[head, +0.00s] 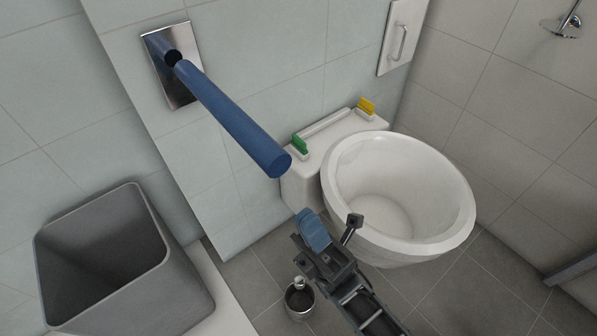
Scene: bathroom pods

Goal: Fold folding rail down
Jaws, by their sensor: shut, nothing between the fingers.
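The folding rail (230,117) is a thick blue bar. It is hinged at a shiny metal plate (158,70) on the tiled wall, at the upper left of the head view. It sticks out from the wall toward me, and its free end is in the middle of the view. I cannot tell its exact tilt. My gripper (312,226) is shut and empty, with blue fingers. It shows below and to the right of the rail's free end, apart from it, in front of the toilet.
The white toilet (447,190) stands right of the rail, with a green block (299,143) and a yellow block (366,105) behind its bowl. A grey bin (130,275) is at lower left.

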